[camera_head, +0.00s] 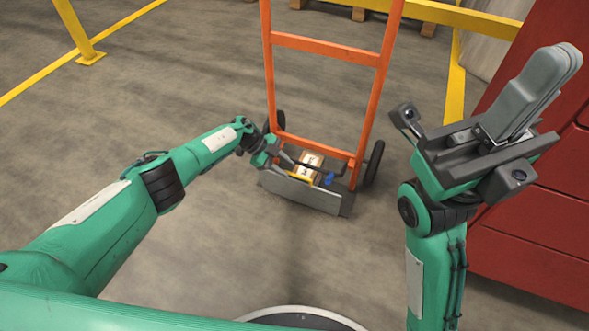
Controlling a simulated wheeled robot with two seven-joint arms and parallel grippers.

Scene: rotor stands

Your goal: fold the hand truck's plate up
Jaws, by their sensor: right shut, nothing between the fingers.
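The orange hand truck (325,49) stands upright in the middle of the head view, with dark wheels at both sides. Its grey plate (303,194) is at the foot of the frame, low near the floor. A small box with a white label (307,165) and a blue item (330,179) show at the plate. My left gripper (287,160) reaches in from the left to the plate's left side; its fingers are small and partly hidden, so I cannot tell whether it touches anything. My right gripper (538,88) is raised at the right, shut and empty, away from the hand truck.
A red cabinet with drawers (530,226) stands at the right, close to my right arm. A yellow rail and post (85,45) are at the upper left, and yellow rails (465,17) run behind on the right. The concrete floor in front of the plate is clear.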

